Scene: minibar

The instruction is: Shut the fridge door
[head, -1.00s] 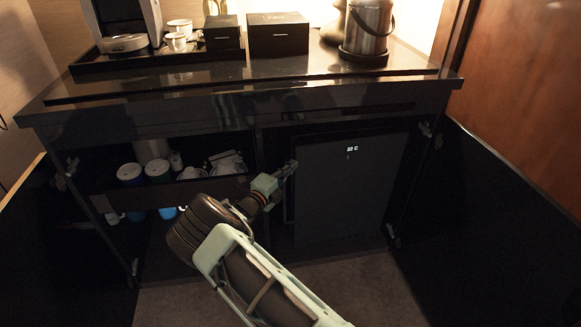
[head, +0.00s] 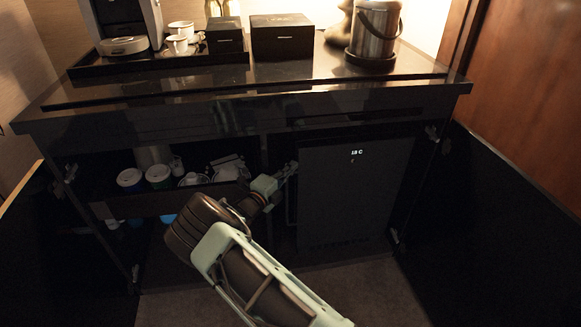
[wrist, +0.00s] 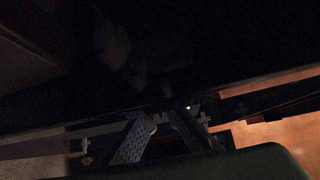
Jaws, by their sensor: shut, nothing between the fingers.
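The fridge door (head: 350,195) is a dark panel with a small lit temperature display, in the right bay of the cabinet in the head view. It looks flush or nearly flush with the bay; I cannot tell if a gap is left. My gripper (head: 291,169) is at the upper left edge of the fridge door, very close to it; contact cannot be made out. The wrist view is very dark and shows the two fingers of my gripper (wrist: 160,125) with nothing seen between them. My gripper is shut and empty.
Dark cabinet doors stand open at the left (head: 70,250) and right (head: 490,220). A shelf left of the fridge holds cups and jars (head: 150,176). The countertop (head: 290,100) above carries a tray, black boxes (head: 282,38) and a metal ice bucket (head: 374,30). Carpet lies in front.

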